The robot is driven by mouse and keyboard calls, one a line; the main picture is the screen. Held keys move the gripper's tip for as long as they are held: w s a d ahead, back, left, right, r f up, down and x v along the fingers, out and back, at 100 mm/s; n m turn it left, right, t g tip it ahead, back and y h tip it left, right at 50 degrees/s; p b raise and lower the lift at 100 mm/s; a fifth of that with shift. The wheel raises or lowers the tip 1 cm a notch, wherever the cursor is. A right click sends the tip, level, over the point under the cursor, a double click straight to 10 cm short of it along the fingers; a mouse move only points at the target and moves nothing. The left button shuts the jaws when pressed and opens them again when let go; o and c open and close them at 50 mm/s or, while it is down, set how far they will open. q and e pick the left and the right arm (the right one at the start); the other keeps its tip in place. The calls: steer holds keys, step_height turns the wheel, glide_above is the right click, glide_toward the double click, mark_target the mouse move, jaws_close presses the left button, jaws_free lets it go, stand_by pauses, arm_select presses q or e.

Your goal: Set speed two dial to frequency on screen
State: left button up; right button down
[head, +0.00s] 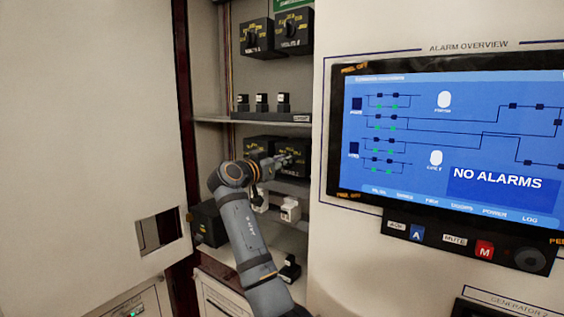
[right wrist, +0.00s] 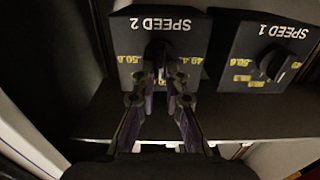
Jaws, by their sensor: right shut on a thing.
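The speed two dial's black box (right wrist: 190,25), labelled SPEED 2, appears upside down in the right wrist view. Yellow numbers flank its knob. In the head view this box (head: 297,146) is partly hidden on the cabinet's middle shelf. My right gripper (right wrist: 160,82) is shut on the dial knob, its fingers on either side and covering most of it; it also shows in the head view (head: 284,160). The blue screen (head: 450,140) shows a line diagram and NO ALARMS; I can read no frequency on it. My left gripper is not in view.
The SPEED 1 dial (right wrist: 272,62) is beside SPEED 2. More dial boxes (head: 293,30) are on the upper shelf, with small black switches (head: 262,102) below. A white cabinet door (head: 90,120) stands at left. Buttons (head: 484,249) sit under the screen.

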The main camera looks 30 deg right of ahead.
steer(key=shift+n, duration=0.3)
steer(key=shift+w+a+f+n+p, duration=0.15)
steer(key=shift+n+p, duration=0.15)
steer(key=shift+n, duration=0.9)
steer(key=shift+w+r+n+p, duration=0.1)
steer(key=shift+n+p, duration=0.15)
steer(key=shift+n, duration=0.95)
steer(key=shift+w+a+f+n+p, duration=0.15)
steer(key=shift+n+p, duration=0.15)
steer(key=shift+n, duration=0.9)
steer(key=shift+d, duration=0.1)
steer(key=c, duration=1.4)
jaws_free()
